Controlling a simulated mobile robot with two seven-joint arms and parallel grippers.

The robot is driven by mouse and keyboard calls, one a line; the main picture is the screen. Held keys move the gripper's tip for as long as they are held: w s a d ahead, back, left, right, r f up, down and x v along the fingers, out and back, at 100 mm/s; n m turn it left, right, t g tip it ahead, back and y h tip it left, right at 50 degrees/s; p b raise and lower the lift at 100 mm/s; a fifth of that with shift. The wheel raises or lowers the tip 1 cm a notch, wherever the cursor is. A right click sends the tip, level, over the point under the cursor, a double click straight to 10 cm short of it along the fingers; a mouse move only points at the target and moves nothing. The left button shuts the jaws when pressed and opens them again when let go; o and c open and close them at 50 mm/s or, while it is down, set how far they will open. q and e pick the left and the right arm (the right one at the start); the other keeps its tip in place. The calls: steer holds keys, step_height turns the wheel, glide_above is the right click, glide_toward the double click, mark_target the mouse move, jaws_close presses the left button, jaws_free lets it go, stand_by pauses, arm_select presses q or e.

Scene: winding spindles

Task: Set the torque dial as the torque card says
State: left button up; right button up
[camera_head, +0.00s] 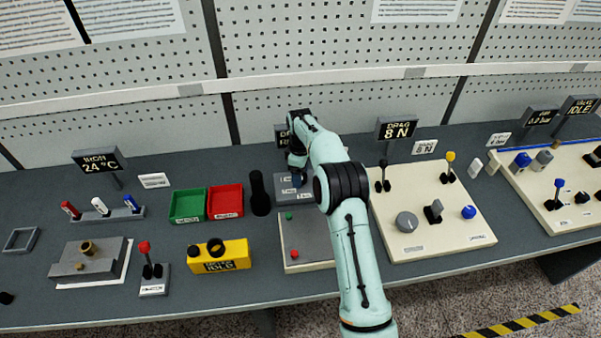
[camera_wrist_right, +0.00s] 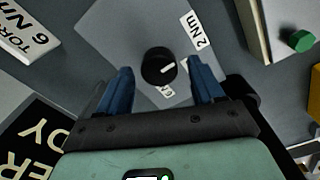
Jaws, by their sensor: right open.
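The torque dial is a round black knob (camera_wrist_right: 159,66) with a white pointer line, on a grey plate (camera_wrist_right: 115,25) in the right wrist view. The pointer aims right and slightly up in that view. A "2 Nm" label (camera_wrist_right: 195,30) lies on the plate; another label by the knob is partly hidden. The white torque card (camera_wrist_right: 25,30) reads "6 Nm". My right gripper (camera_wrist_right: 161,85) is open; its blue fingers are on either side of the knob, not gripping it. In the head view, my right gripper (camera_head: 297,177) is over the grey plate (camera_head: 283,197). My left gripper is out of view.
A panel (camera_head: 305,252) with a green and a red button is in front of the plate. A black cylinder (camera_head: 259,192) and red bin (camera_head: 225,202) stand left. A cream drag panel (camera_head: 445,205) lies right. A black display (camera_wrist_right: 30,140) is close to the gripper.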

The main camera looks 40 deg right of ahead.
steer(key=c, duration=1.1)
steer(key=shift+o, duration=0.2)
steer(key=shift+m, duration=0.3)
steer(key=m, duration=0.5)
steer(key=shift+d+m, duration=0.15)
steer(key=shift+m, duration=0.15)
steer(key=m, duration=1.1)
steer(key=shift+d+m, duration=0.15)
steer(key=shift+m, duration=0.25)
steer(key=m, duration=0.5)
steer(key=shift+s+m, duration=0.15)
steer(key=shift+m, duration=0.45)
